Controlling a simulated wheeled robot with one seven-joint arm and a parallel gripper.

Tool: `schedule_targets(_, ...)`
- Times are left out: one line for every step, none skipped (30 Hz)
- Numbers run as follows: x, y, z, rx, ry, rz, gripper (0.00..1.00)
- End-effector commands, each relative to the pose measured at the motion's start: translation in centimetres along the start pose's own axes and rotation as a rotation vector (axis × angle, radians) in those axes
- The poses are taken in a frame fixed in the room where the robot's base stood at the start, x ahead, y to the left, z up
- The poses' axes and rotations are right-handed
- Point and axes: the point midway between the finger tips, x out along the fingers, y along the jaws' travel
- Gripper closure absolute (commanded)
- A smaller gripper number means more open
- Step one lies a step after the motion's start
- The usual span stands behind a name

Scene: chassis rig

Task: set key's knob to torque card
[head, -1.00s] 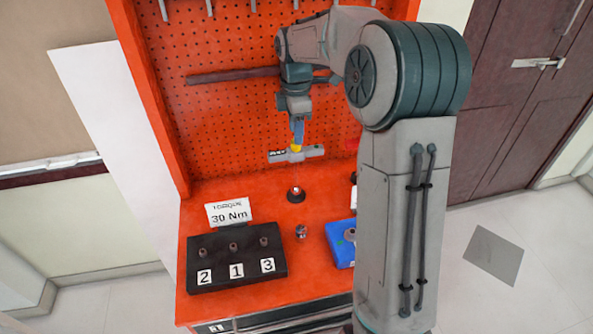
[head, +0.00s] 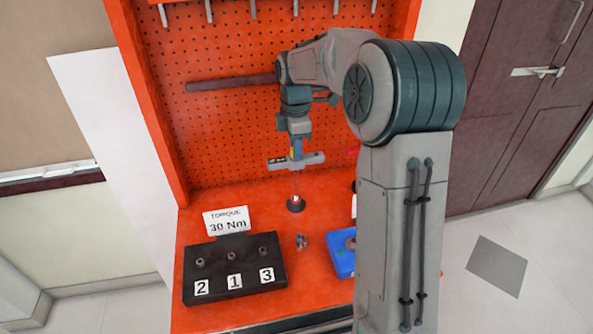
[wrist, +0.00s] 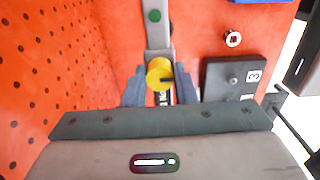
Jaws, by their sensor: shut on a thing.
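The key is a grey bar-shaped tool (head: 312,159) with a dark display at its left end, above a small black round base (head: 296,205) on the bench. Its yellow round knob (wrist: 159,73) shows between my fingers in the wrist view; in the head view my gripper mostly covers it. My gripper (wrist: 159,90) points down and is shut on the knob; it also shows in the head view (head: 296,148). The display's reading is too small to tell. The white torque card (head: 226,221) reads "TORQUE 30 Nm" and stands behind the black block.
A black block (head: 236,285) with several sockets, labelled 2, 1, 3, sits at the bench's front left. A small metal socket (head: 301,241) stands right of it, near a blue tray (head: 339,262). The orange pegboard (head: 225,125) rises close behind the key.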

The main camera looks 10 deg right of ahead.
Motion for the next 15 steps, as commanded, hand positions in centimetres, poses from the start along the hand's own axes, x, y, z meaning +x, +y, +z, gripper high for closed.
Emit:
schedule_targets(0.00, 0.00, -0.01, 0.000, 0.000, 0.000, 0.88)
schedule_targets(0.00, 0.00, -0.01, 0.000, 0.000, 0.000, 0.88)
schedule_targets(0.00, 0.00, -0.01, 0.000, 0.000, 0.000, 0.88)
schedule_targets(0.00, 0.00, -0.01, 0.000, 0.000, 0.000, 0.88)
schedule_targets(-0.01, 0.00, -0.01, 0.004, 0.000, 0.000, 0.88)
schedule_targets(-0.02, 0.00, -0.02, 0.015, 0.000, 0.000, 0.88)
schedule_targets(-0.04, 0.00, -0.04, 0.031, 0.000, 0.000, 0.88)
schedule_targets(-0.06, 0.00, -0.04, 0.055, 0.000, 0.000, 0.88)
schedule_targets(-0.07, -0.01, -0.03, 0.096, 0.000, 0.000, 0.88)
schedule_targets(-0.08, -0.01, -0.01, 0.132, 0.000, -0.001, 0.88)
schedule_targets(-0.08, -0.02, -0.02, 0.169, 0.000, -0.001, 0.88)
schedule_targets(-0.08, -0.03, -0.05, 0.218, -0.001, -0.001, 0.88)
schedule_targets(-0.08, -0.03, -0.05, 0.255, -0.001, -0.001, 0.88)
schedule_targets(-0.07, -0.03, -0.03, 0.293, -0.001, -0.001, 0.88)
schedule_targets(-0.07, -0.04, -0.02, 0.341, -0.001, -0.001, 0.88)
